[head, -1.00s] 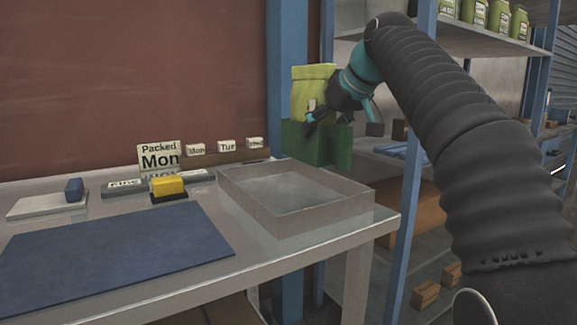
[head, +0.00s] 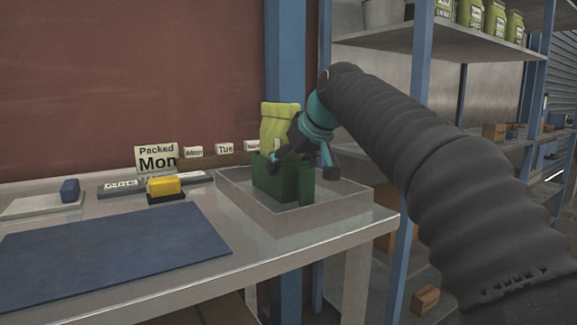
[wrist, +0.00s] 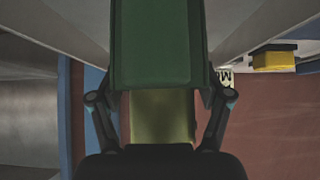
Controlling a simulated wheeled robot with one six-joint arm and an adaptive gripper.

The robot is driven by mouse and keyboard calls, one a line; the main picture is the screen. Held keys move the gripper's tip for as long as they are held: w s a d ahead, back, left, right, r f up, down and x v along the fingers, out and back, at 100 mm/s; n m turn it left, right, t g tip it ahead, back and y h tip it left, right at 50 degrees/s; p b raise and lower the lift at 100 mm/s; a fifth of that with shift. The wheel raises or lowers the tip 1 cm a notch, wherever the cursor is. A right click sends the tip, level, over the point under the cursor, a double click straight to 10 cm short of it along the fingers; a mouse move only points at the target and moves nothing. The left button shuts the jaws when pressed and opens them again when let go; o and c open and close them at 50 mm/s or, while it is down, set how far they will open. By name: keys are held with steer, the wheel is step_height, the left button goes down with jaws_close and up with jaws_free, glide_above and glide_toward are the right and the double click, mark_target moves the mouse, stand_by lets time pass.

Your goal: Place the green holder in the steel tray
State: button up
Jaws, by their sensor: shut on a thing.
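The green holder (head: 283,183) is a dark green block with a lime-green pouch (head: 279,124) standing in it. My gripper (head: 283,158) is shut on the green holder, from the right side in the head view. In the wrist view the holder (wrist: 153,45) fills the middle between the two fingers, with the pouch (wrist: 162,115) behind it. The steel tray (head: 325,210) is a shallow open box at the right end of the table. The holder is upright within the tray's outline; I cannot tell whether its base touches the tray floor.
A yellow block on a black base (head: 164,188), a "Packed Mon" sign (head: 156,160) and small day cards (head: 225,149) stand left of the tray. A blue mat (head: 110,245) lies in front. A blue post (head: 285,60) rises behind the tray, and shelving (head: 445,45) stands right.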

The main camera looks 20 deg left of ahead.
steer(key=o, duration=1.1)
steer(key=shift+f, duration=0.15)
steer(key=shift+o, duration=0.2)
steer(key=shift+r, duration=0.25)
steer(key=p+v, duration=0.1)
steer(key=v, duration=1.1)
